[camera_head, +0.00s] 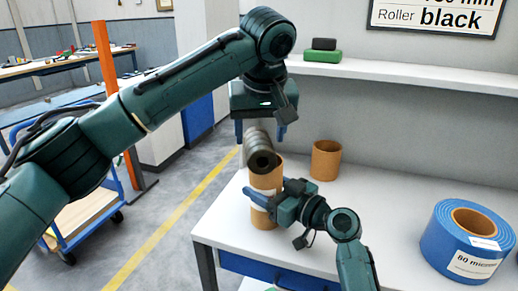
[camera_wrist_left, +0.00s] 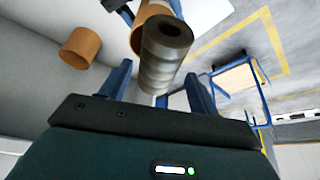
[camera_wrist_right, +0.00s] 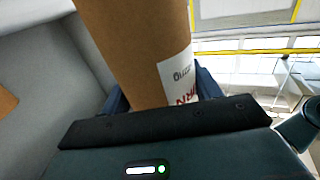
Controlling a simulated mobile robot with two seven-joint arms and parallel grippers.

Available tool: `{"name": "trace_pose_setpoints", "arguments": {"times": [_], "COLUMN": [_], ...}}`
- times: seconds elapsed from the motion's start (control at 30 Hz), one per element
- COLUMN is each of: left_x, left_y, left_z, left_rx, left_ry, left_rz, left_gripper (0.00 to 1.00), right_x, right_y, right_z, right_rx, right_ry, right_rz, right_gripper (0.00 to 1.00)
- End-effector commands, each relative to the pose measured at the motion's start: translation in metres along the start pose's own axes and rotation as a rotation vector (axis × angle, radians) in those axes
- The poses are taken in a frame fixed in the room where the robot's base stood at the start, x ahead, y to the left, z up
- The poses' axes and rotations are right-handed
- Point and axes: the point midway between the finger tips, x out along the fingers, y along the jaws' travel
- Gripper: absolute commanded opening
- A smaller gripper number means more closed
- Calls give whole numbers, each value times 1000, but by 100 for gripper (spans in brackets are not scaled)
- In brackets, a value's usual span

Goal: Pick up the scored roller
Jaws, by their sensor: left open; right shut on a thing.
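The scored roller (camera_head: 262,155), a dark grey cylinder with ring grooves and a hole in its end, shows tilted at the top of a brown cardboard tube (camera_head: 265,180). I cannot tell whether it touches the tube. My left gripper (camera_head: 260,132) is open above it; in the left wrist view the roller (camera_wrist_left: 164,50) reaches between the parted fingers (camera_wrist_left: 160,72). My right gripper (camera_head: 258,198) is shut on the tube, which stands upright near the table's left edge. The right wrist view shows the tube (camera_wrist_right: 130,45) with a white printed label between the fingers.
A second brown tube (camera_head: 326,160) stands behind on the white table (camera_head: 385,200). A large blue roll (camera_head: 448,233) with a label is at the right. A shelf (camera_head: 420,85) holds a green box (camera_head: 322,56) and a black one. A sign (camera_head: 435,16) reads "Roller black".

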Motion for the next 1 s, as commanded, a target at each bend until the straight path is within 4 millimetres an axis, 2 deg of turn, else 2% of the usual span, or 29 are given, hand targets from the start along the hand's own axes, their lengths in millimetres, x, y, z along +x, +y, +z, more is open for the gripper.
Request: {"name": "trace_pose_setpoints", "arguments": {"times": [0.2,0.33,1.0], "left_x": [33,45,50], "left_y": [0,0,0], "left_z": [-2,-2,0], "left_rx": [-1,-1,0], "left_ry": [-2,-1,-1], "left_rz": [-2,-1,0], "left_gripper": [62,62,62], "right_x": [0,0,0], "right_y": [0,0,0], "right_z": [0,0,0], "right_rx": [0,0,0], "right_ry": [1,1,1], "right_rz": [0,0,-1], "right_gripper": [38,38,38]}}
